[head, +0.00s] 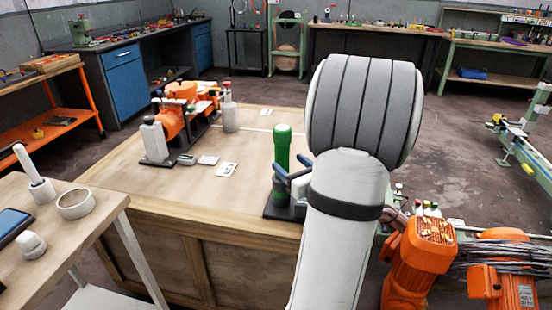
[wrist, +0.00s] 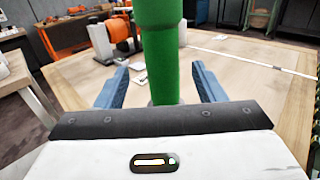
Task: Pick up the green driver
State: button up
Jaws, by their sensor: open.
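The green driver (head: 282,147) stands upright near the right front of the wooden workbench (head: 185,178), over a dark base (head: 284,212). In the wrist view the green driver (wrist: 160,55) rises between the two blue fingers of my gripper (wrist: 160,88). The fingers are open, with a visible gap on each side of the driver. In the head view my gripper (head: 290,172) is beside the driver at its lower part, partly hidden by my arm. The driver's lower end is hidden in the wrist view by my gripper's body.
Orange tools (head: 180,105) and a grey-white bottle (head: 230,112) stand at the bench's back left. A white bottle (head: 153,138) and a card (head: 227,170) are left of the driver. Orange motors (head: 425,248) lie at lower right. The bench middle is mostly clear.

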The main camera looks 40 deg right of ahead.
aim_at(279, 156)
jog(key=w, duration=0.2)
jog(key=w+f, duration=0.1)
jog(key=w, duration=0.1)
jog(key=w+d, duration=0.1)
jog(key=w, duration=0.2)
jog(key=shift+f+b, duration=0.15)
jog(key=shift+b, duration=0.2)
jog(key=shift+c, duration=0.4)
jog(key=c, duration=1)
jog(key=shift+c, duration=0.6)
